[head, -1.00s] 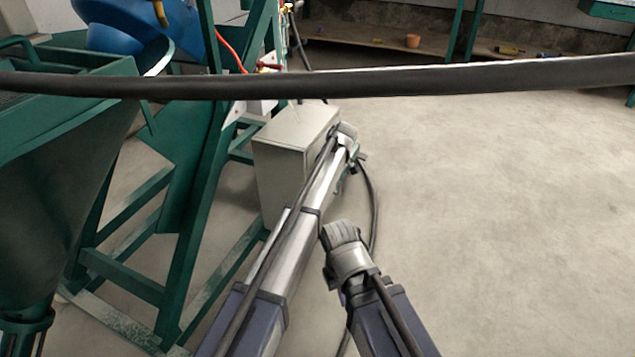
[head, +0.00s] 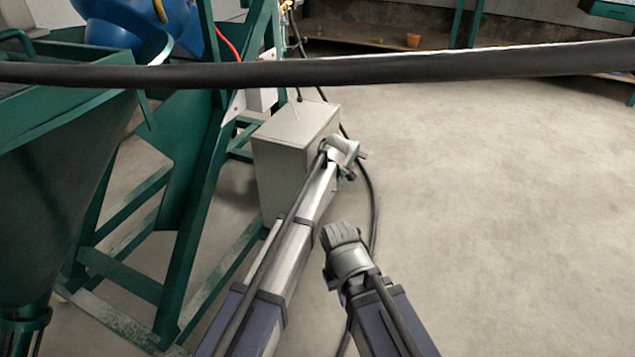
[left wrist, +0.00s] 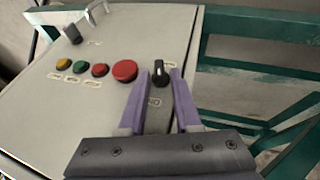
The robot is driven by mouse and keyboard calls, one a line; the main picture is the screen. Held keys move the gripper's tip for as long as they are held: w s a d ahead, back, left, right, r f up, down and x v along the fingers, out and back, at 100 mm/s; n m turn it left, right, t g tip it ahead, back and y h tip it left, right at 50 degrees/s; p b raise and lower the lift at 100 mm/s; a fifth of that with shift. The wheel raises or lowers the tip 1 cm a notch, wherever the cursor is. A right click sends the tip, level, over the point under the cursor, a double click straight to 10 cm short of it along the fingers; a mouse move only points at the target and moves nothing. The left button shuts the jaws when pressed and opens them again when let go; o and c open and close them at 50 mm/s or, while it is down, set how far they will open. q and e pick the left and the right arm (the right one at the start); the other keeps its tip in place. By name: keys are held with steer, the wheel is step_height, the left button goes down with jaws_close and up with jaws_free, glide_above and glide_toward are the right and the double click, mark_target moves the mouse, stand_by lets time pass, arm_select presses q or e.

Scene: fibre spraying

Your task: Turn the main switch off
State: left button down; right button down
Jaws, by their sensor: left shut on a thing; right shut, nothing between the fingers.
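A pale grey control box (head: 281,165) stands on the floor beside a green frame. Its panel (left wrist: 35,110) fills much of the left wrist view and carries a black rotary switch (left wrist: 160,80). My left gripper (left wrist: 167,75) has its two purple fingers on either side of that switch, shut on it. In the head view my left arm reaches to the right side of the box; its fingers and the switch cannot be made out there. My right gripper (head: 342,236) is shut and empty, low in the middle, apart from the box.
The panel also has a large red button (left wrist: 125,71), smaller coloured buttons and a black knob (left wrist: 72,34). A thick black hose (head: 420,70) crosses the head view. A green hopper (head: 60,170) stands at left. The floor (head: 500,190) at right is clear.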

arm_select(q)
steer(key=shift+s+a+f+n+t+h+b, duration=0.1)
steer(key=shift+s+f+n+t+h+b, duration=0.15)
steer(key=shift+t+b, duration=0.45)
steer(key=shift+s+a+n+t+h+b, duration=0.15)
steer(key=shift+t+h+b, duration=0.2)
steer(key=shift+t+b, duration=0.35)
steer(key=shift+d, duration=0.1)
steer(key=c, duration=0.9)
jaws_free()
steer(key=shift+w, duration=0.1)
steer(key=shift+r, duration=0.1)
